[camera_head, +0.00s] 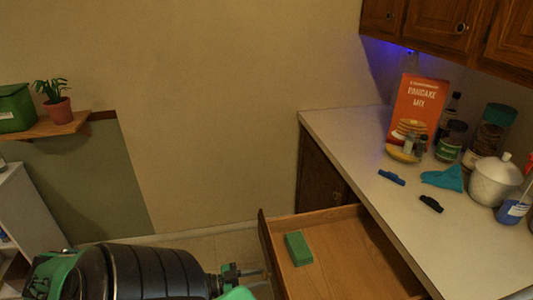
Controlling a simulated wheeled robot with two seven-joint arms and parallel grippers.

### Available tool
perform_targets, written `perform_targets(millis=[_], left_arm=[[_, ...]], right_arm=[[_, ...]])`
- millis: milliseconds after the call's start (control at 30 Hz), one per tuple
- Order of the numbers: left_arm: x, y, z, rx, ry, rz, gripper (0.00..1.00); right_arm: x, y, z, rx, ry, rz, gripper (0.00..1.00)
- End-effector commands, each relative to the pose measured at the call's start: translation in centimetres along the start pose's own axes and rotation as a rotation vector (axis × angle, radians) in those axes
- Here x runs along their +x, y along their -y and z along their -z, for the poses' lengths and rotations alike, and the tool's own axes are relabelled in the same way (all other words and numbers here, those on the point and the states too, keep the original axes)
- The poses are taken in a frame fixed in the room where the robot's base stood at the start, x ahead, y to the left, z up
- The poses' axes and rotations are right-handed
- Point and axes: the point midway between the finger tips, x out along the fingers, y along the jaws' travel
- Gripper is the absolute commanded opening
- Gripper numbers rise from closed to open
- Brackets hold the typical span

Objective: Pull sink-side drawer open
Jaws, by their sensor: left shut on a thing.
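The sink-side drawer (338,256) is pulled out from under the counter, and its wooden inside shows. A green block (298,248) lies inside it, near the drawer front (265,245). My left gripper (257,277) comes in from the lower left and is at the outer side of the drawer front. It is shut on the drawer handle, which is small and mostly hidden by the fingers. My right gripper is not in view.
The counter (345,128) above holds a pancake mix box (416,108), jars, a white lidded pot (494,181), a blue cloth (444,179) and small clips. A shelf with a potted plant (57,105) is at the left. Floor shows beyond my arm.

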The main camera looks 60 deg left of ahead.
Motion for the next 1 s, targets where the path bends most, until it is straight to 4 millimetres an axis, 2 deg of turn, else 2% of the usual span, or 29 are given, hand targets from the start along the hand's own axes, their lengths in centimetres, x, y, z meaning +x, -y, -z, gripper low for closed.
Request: perform_targets(millis=[433,467,533,867,1000], left_arm=[[-0.3,0.0,0.1,0.001,-0.003,0.000,0.00],[-0.3,0.0,0.1,0.001,-0.003,0.000,0.35],[-0.3,0.0,0.1,0.001,-0.003,0.000,0.49],[-0.5,0.0,0.0,0.000,-0.001,0.000,0.51],[-1.5,0.0,-0.1,0.000,0.002,0.001,0.51]], right_arm=[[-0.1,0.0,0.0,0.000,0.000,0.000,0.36],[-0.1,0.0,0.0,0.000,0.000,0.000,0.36],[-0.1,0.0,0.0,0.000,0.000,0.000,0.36],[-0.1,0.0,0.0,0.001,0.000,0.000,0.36],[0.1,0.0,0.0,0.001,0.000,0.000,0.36]])
